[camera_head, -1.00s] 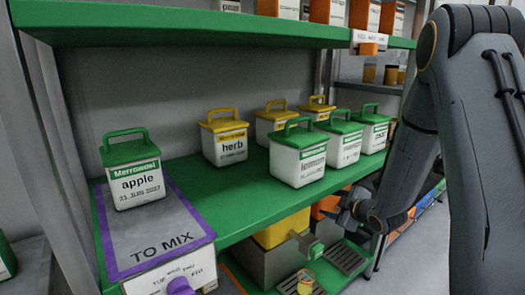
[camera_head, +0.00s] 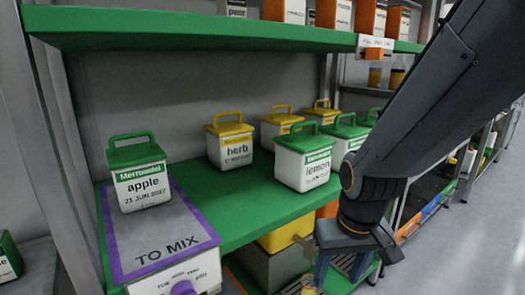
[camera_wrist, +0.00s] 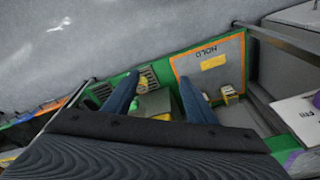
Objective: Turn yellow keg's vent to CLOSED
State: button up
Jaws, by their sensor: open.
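The yellow keg (camera_head: 287,232) stands below the green shelf, with a yellow upper part above a grey body. A small tan piece (camera_head: 303,244) sticks out at its right side; I cannot tell whether it is the vent, and no vent marking is readable. My gripper (camera_head: 340,266) points down just right of the keg and partly covers that area. In the wrist view my gripper (camera_wrist: 159,80) has its two blue fingers wide apart and empty. A yellowish-green block (camera_wrist: 153,103), perhaps part of the keg, shows between and below them.
The green shelf (camera_head: 215,228) overhangs the keg and carries several lidded tubs, including lemon (camera_head: 303,160) and apple (camera_head: 139,178). The wrist view shows a grey HOLD panel (camera_wrist: 225,78) with an orange border and a dark grate (camera_wrist: 101,92). Grey floor (camera_head: 450,255) is open at right.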

jog(key=s+a+r+n+g, duration=0.2)
jog(key=s+a+r+n, duration=0.1)
jog(key=s+a+r, duration=0.45)
jog(key=s+d+r+m+p, duration=0.2)
jog(key=d+r+p, duration=0.9)
jog(key=p, duration=1.1)
jog(key=shift+d+r+m, duration=0.15)
jog(key=shift+r+m, duration=0.35)
jog(key=shift+m, duration=0.5)
